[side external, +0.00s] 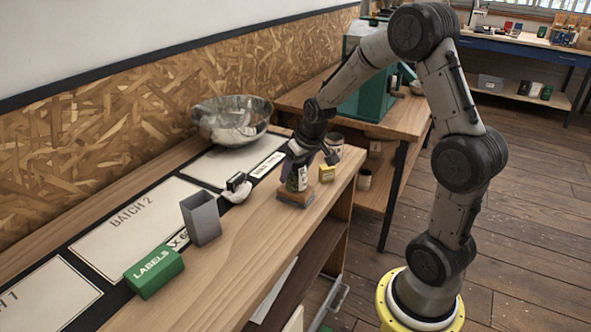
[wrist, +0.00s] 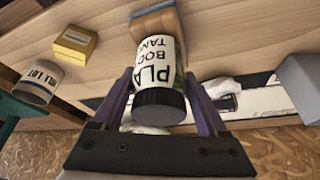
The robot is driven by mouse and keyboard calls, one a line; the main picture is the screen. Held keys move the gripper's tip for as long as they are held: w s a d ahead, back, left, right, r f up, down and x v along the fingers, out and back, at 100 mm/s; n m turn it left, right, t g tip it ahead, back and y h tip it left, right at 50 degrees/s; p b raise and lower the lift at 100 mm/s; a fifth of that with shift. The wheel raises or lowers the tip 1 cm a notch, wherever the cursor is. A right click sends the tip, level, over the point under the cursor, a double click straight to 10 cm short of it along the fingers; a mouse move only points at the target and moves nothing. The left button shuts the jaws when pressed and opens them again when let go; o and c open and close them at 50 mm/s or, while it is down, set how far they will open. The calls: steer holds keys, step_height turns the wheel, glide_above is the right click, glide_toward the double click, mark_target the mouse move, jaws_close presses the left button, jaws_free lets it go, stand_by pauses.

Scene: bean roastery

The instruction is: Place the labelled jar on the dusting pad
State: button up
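The labelled jar (wrist: 159,65) has a black lid and a white label with dark letters. It also shows in the side external view (side external: 297,179), partly covered by my gripper. A small brown block with a blue-grey edge (wrist: 148,21), apparently the dusting pad, is directly under the jar's base; it also shows in the side external view (side external: 296,196). The jar looks upright on it. My gripper (wrist: 160,80) points down, its two purple fingers on either side of the jar. The fingertips are very close to the jar's sides; whether they press on it cannot be told.
A yellow box (wrist: 75,43) and a tin with a lettered label (wrist: 38,83) stand close by. A grey open holder (side external: 201,218), a green LABELS box (side external: 153,271), a white scoop-like thing (side external: 237,191) and a metal bowl (side external: 233,121) share the bench.

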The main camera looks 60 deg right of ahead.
steer(key=o, duration=0.4)
steer(key=shift+c, duration=0.2)
steer(key=shift+r, duration=0.1)
steer(key=shift+r, duration=0.4)
steer(key=v, duration=1.1)
steer(key=s+a+r+n+t+y, duration=0.1)
steer(key=s+a+n, duration=0.3)
steer(key=s+a, duration=1.2)
steer(key=shift+s+a+r+y, duration=0.15)
steer(key=shift+s+r+y, duration=0.25)
steer(key=shift+s+r, duration=0.55)
steer(key=shift+s+f, duration=0.15)
